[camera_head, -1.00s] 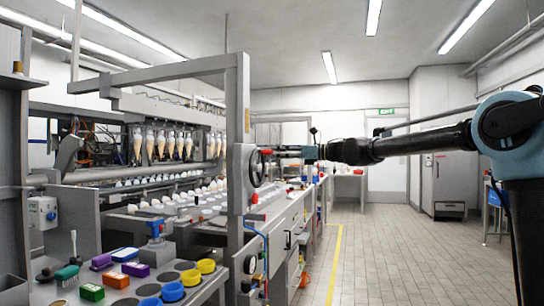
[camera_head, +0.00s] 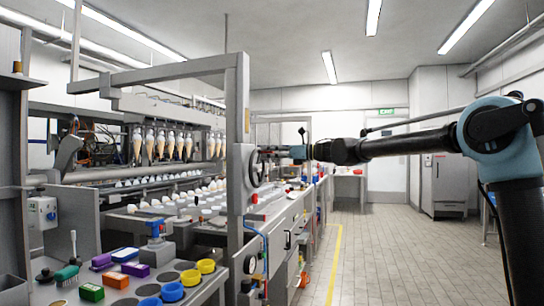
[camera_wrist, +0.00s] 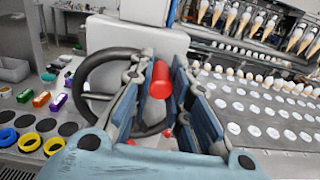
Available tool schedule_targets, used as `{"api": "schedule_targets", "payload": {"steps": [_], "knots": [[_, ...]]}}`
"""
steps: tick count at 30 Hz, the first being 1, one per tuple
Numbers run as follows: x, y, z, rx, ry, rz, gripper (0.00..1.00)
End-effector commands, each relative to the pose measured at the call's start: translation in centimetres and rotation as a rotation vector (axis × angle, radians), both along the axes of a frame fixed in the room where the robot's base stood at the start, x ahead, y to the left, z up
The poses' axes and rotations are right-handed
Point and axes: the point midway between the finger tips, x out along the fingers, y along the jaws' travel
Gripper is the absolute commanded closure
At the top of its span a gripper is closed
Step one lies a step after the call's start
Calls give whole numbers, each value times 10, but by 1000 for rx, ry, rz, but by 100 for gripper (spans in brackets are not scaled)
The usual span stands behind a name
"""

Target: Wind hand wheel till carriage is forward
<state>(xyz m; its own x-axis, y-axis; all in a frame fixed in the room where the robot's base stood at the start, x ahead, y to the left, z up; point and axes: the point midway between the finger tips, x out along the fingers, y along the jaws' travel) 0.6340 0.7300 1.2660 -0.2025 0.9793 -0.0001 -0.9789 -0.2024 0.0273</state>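The hand wheel (camera_head: 256,168) is a dark ring on a grey housing at the end of the machine. In the wrist view the wheel (camera_wrist: 84,82) rises left of my gripper, and its red handle (camera_wrist: 160,82) points towards me. My gripper (camera_wrist: 160,72) is open, with one blue-padded finger on each side of the handle; whether a pad touches it I cannot tell. In the head view my gripper (camera_head: 274,152) is at the wheel's upper right side. A row of cones (camera_head: 160,145) hangs from the carriage (camera_head: 165,106) above the conveyor; part of it is hidden by the frame post.
A bench at lower left holds coloured blocks, blue and yellow rings (camera_head: 173,292) and a brush (camera_head: 66,272). A grey post (camera_head: 236,150) stands close beside the wheel. A red button (camera_head: 254,198) is below it. The aisle floor (camera_head: 390,245) on the right is clear.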

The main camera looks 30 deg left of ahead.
Motion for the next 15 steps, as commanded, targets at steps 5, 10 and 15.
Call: {"api": "schedule_targets", "payload": {"steps": [5,10,15], "knots": [[-1,-1,2,9,-38,-4,100],[-5,-2,3,20,-92,-3,100],[-9,-3,5,30,-141,-1,100]]}}
